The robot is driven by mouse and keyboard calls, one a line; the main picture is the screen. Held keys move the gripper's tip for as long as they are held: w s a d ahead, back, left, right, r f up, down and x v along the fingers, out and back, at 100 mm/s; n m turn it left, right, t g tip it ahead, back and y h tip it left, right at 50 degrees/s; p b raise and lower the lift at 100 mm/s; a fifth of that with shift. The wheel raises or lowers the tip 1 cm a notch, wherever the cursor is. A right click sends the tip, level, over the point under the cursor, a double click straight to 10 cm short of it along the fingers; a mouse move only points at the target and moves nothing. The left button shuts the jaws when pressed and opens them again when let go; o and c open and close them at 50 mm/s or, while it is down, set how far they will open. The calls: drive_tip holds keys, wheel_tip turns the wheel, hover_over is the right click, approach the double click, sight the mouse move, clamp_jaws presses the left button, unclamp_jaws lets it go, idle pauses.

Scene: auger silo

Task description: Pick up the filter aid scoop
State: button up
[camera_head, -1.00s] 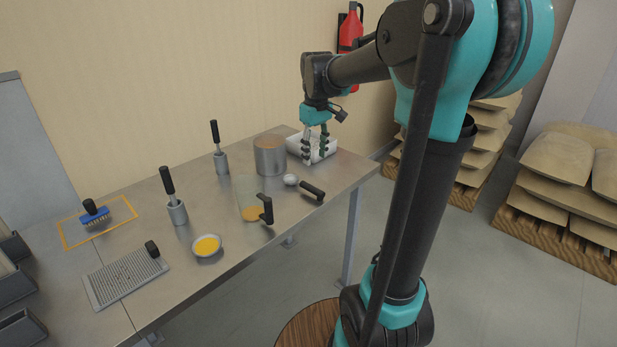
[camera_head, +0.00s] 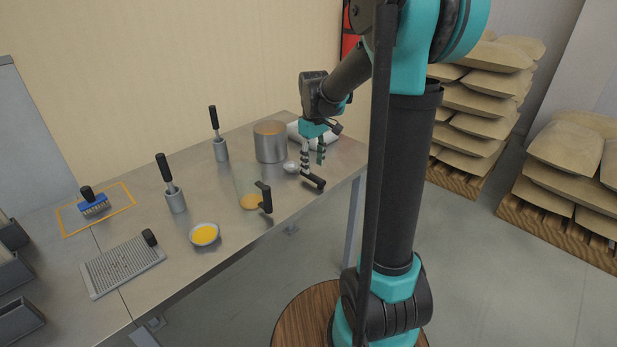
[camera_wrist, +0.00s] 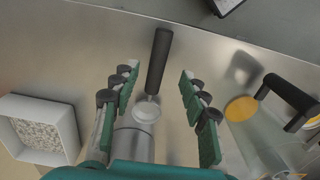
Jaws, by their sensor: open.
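The filter aid scoop has a small round pale bowl (camera_head: 290,167) and a black handle (camera_head: 313,182), and lies on the steel table near its right front edge. In the wrist view its handle (camera_wrist: 158,60) points away from me, with the bowl (camera_wrist: 146,112) nearer. My gripper (camera_head: 312,165) is open and points down over the scoop. In the wrist view the gripper fingers (camera_wrist: 159,75) stand on either side of the scoop, with clear space on both sides. They look a little above the handle; the exact height is hard to tell.
A clear jug (camera_head: 246,180) with a black handle stands left of the scoop, and a metal can (camera_head: 270,142) behind it. A white square tub of granules (camera_wrist: 40,128) is at the wrist view's left. A yellow-filled bowl (camera_head: 204,234) and two black-handled tools stand further left.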

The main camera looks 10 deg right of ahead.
sight(313, 175)
drive_tip(key=shift+w+f, duration=0.15)
drive_tip(key=shift+f, duration=1.2)
drive_tip(key=shift+w+f, duration=0.15)
drive_tip(key=shift+f, duration=1.2)
clamp_jaws()
